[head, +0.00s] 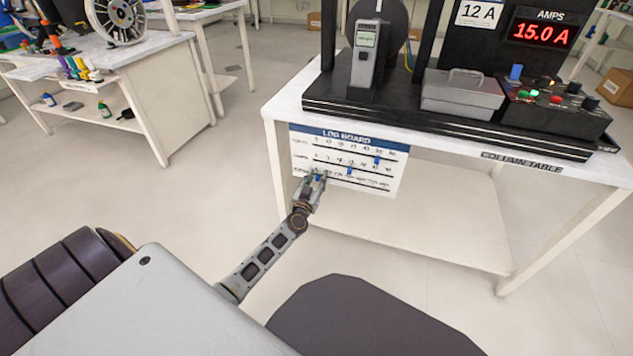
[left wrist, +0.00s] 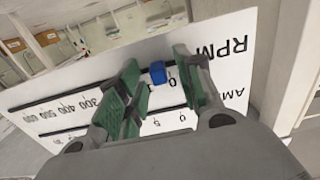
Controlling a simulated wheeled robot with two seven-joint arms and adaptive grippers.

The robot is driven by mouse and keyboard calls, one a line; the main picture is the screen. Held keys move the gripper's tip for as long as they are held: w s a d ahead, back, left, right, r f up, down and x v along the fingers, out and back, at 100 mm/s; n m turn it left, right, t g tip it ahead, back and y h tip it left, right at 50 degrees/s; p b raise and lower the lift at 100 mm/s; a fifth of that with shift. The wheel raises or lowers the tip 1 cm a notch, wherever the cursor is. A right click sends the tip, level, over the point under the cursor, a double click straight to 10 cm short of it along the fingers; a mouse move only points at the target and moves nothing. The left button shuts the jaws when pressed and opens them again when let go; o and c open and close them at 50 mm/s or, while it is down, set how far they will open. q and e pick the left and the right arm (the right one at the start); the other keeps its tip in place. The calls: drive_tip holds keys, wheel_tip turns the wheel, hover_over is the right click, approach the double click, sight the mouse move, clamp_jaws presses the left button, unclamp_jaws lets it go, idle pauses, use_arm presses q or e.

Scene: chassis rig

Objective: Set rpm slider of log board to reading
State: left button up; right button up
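The white log board (head: 398,180) hangs on the front of the column table, with three scale rows. Blue sliders sit on the top row (head: 376,161) and middle row (head: 349,170). The left wrist view shows the RPM row close up, with its blue slider (left wrist: 158,72) near the low end of the scale. My left gripper (head: 317,175) is at the lower left of the board. Its green fingers (left wrist: 155,85) stand open on either side of the RPM slider, with visible gaps. My right gripper is out of view. A handheld meter (head: 366,68) has a lit screen, too small to read.
The column table (head: 285,100) carries a black rig base (head: 420,123), a grey box (head: 462,95) and a red display (head: 542,33) reading 15.0 A. A lower shelf (head: 440,225) lies beneath the board. Another workbench (head: 150,110) stands at left, with open floor between.

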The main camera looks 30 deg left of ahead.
sight(361, 184)
use_arm(q)
clamp_jaws()
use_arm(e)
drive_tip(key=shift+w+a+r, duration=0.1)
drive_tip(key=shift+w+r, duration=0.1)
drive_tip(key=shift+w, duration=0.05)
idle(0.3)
